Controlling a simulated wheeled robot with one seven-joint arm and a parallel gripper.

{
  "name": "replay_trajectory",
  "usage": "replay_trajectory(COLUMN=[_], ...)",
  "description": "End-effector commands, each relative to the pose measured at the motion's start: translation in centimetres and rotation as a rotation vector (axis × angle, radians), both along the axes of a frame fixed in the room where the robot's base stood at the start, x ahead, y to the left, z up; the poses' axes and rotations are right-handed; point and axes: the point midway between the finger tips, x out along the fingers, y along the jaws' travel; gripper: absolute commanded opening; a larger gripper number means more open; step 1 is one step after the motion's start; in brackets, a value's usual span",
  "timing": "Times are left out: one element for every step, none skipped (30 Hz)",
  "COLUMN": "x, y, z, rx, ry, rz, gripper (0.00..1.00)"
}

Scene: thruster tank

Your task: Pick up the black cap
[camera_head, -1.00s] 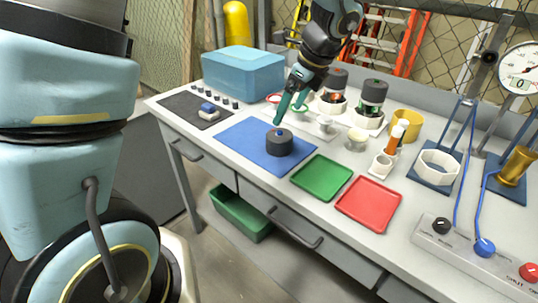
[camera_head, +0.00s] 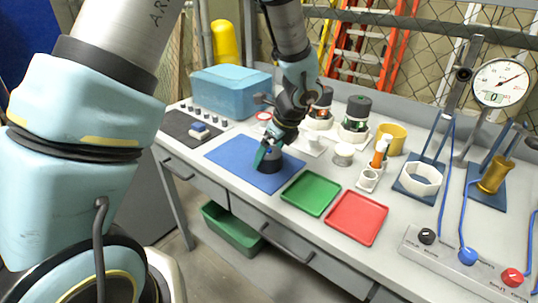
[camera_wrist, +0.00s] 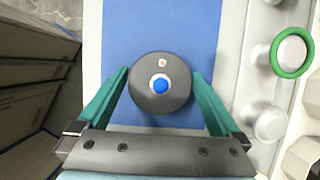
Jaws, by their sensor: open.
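The black cap (camera_wrist: 147,97) is a round dark disc with a blue centre and a small red mark, lying on the blue mat (camera_wrist: 118,30). In the head view the cap (camera_head: 271,167) is partly hidden by my gripper (camera_head: 266,155). In the wrist view my gripper (camera_wrist: 160,90) is open, with one green finger on each side of the cap. The fingers seem close to the cap's sides; I cannot tell whether they touch it.
A green tray (camera_head: 311,194) and a red tray (camera_head: 357,218) lie right of the mat. A blue bin (camera_head: 231,92) stands behind it.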

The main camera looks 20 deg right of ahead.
Motion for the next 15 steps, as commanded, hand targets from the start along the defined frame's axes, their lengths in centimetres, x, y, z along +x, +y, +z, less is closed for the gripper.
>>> replay_trajectory(x=[0.06, 0.09, 0.10, 0.10, 0.10, 0.09, 0.09, 0.09, 0.09, 0.09, 0.09, 0.08, 0.08, 0.08, 0.08], y=[0.07, 0.08, 0.08, 0.08, 0.07, 0.06, 0.06, 0.06, 0.06, 0.06, 0.06, 0.06, 0.06, 0.06, 0.06], z=[-0.19, -0.25, -0.28, -0.27, -0.26, -0.27, -0.27, -0.26, -0.26, -0.25, -0.25, -0.24, -0.24, -0.24, -0.24], rx=[0.001, 0.001, 0.000, 0.000, 0.000, 0.000, 0.000, 0.000, 0.000, 0.000, 0.000, 0.000, 0.000, 0.000, 0.000], ry=[0.000, 0.000, 0.000, 0.000, 0.000, 0.000, 0.000, 0.000, 0.000, 0.000, 0.000, 0.000, 0.000, 0.000, 0.000], rz=[0.000, 0.000, 0.001, 0.001, 0.001, 0.001, 0.001, 0.001, 0.001, 0.001, 0.001, 0.001, 0.001, 0.001, 0.001], gripper=[1.00, 1.00, 1.00, 1.00, 1.00, 1.00, 1.00, 0.98, 0.93, 0.90, 0.86, 0.82, 0.79, 0.75, 0.71])
